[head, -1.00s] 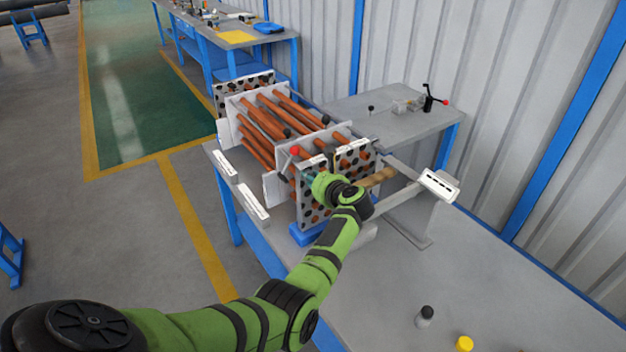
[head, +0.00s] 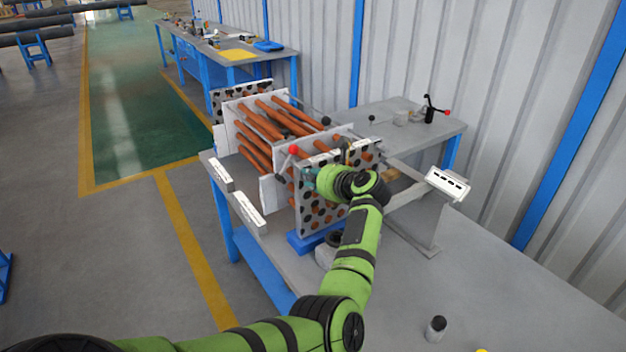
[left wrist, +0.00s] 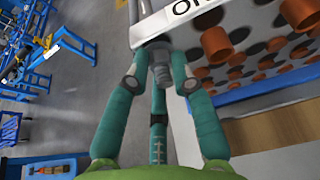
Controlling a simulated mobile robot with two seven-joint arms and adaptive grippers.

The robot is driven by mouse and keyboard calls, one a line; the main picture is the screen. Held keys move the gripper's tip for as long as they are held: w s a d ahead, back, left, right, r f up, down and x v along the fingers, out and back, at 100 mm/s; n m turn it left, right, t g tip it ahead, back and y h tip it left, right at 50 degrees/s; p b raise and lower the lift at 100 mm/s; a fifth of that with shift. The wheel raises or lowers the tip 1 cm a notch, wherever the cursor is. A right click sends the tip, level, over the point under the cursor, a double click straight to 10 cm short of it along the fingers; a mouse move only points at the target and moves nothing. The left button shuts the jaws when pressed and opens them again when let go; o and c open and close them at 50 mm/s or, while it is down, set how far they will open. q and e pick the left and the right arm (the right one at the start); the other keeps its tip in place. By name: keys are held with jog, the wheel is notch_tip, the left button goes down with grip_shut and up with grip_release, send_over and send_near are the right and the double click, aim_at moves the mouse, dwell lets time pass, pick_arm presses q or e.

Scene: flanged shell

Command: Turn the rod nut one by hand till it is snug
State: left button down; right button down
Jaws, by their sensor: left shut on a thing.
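The flanged shell's tube bundle stands on the bench, with copper tubes (head: 262,125) running through pale plates and a perforated end plate (head: 318,215) facing me. My left gripper (head: 308,178) is at the left edge of that end plate. In the left wrist view my left gripper (left wrist: 160,72) has its teal fingers closed around a small grey ribbed piece, which looks like the rod nut (left wrist: 158,56). My right gripper is in neither view.
A red-knobbed handle (head: 293,150) stands close to my left gripper. A bracket with a slotted white block (head: 447,184) is to the right. The near bench top (head: 480,270) is mostly clear, with a dark-capped grey bottle (head: 436,328) on it.

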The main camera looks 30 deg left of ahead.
pick_arm(q)
jog(key=c, duration=1.4)
grip_release()
jog(key=shift+d+f, duration=0.1)
jog(key=shift+f, duration=0.05)
jog(key=shift+o, duration=0.2)
notch_tip(320, 180, up, 10)
jog(key=shift+d, duration=0.1)
